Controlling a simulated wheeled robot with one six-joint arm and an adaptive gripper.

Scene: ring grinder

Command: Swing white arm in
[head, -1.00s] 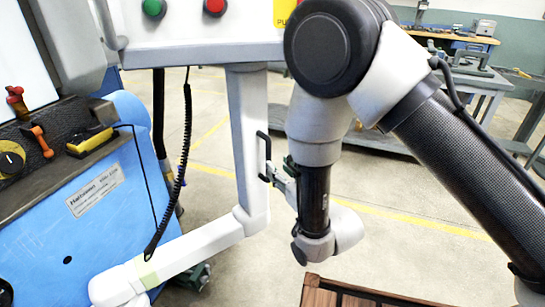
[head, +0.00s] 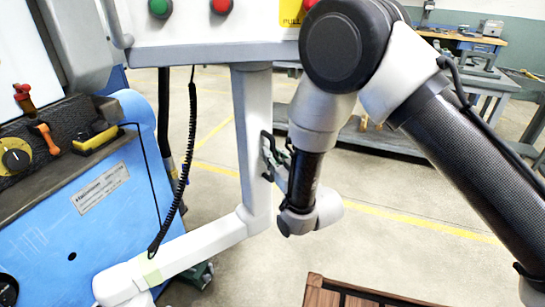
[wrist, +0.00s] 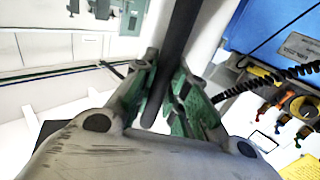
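The white arm (head: 253,130) hangs as an upright post below the control box and bends at its foot into a slanted white beam (head: 205,248) toward the blue machine. A black bar handle (head: 266,150) is on the post's right side. My gripper (head: 272,160) reaches the handle from the right; its fingers are small and partly hidden in the head view. In the wrist view, the green-padded fingers of my gripper (wrist: 166,65) stand on either side of the dark handle bar (wrist: 176,38). A narrow gap seems to show, and firm contact is not visible.
The blue machine (head: 60,235) with its knobs stands at left. A coiled black cable (head: 190,140) hangs left of the post. The control box (head: 190,55) is above. A brown wooden crate (head: 315,292) is at the bottom.

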